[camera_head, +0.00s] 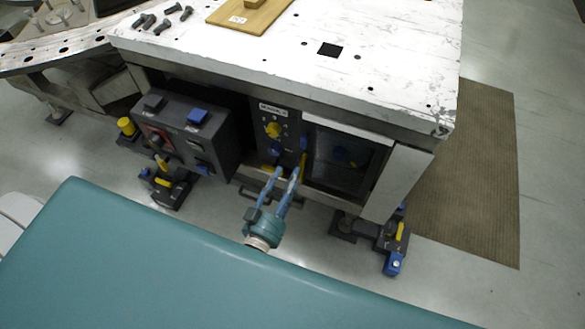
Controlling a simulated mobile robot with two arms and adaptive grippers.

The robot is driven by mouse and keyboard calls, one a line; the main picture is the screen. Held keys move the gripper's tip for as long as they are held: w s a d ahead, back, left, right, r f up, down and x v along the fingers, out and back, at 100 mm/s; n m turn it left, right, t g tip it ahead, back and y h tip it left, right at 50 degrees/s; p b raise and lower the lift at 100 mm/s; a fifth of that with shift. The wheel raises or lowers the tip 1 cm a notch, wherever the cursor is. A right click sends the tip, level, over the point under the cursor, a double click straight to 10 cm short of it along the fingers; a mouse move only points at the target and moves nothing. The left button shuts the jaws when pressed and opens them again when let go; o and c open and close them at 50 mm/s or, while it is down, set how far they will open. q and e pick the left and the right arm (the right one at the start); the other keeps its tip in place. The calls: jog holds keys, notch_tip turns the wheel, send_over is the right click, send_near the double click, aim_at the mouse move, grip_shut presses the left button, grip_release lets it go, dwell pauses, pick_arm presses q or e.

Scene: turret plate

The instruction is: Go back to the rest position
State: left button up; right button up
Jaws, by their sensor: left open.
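My left gripper (278,176) shows at the centre, with its blue fingers spread and nothing between them. It points up the picture at the front of the white-topped table, in front of a dark panel with a yellow knob (273,130). I cannot tell whether the fingertips touch the panel. The teal body of the gripper is partly above my teal base cover. My right gripper is not in view.
The white tabletop (390,75) carries a wooden board (262,17) and several dark bolts (163,24). Open floor and a brown mat (480,170) lie right.

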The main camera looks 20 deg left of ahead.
pick_arm(q)
jog(key=shift+s, duration=0.1)
dwell(0.5)
jog(key=s+f+m+g+h, duration=0.1)
jog(key=s+f+g, duration=0.4)
jog(key=f, duration=0.7)
jog(key=s+f+g, duration=0.3)
jog(key=s+f, duration=0.4)
jog(key=f, duration=0.5)
jog(key=s+a+f+g, duration=0.2)
jog(key=s+f, duration=0.3)
jog(key=s, duration=0.3)
jog(key=s+a+f+g+y, duration=0.1)
jog(key=s+f+g, duration=0.3)
jog(key=s, duration=0.5)
jog(key=s+a+f+g, duration=0.3)
jog(key=s+f, duration=0.2)
jog(key=s, duration=0.4)
jog(key=shift+a+f+m+y, duration=0.25)
jog(key=shift+f+m+y, duration=0.05)
jog(key=shift+f+m, duration=0.1)
jog(key=shift+c, duration=0.5)
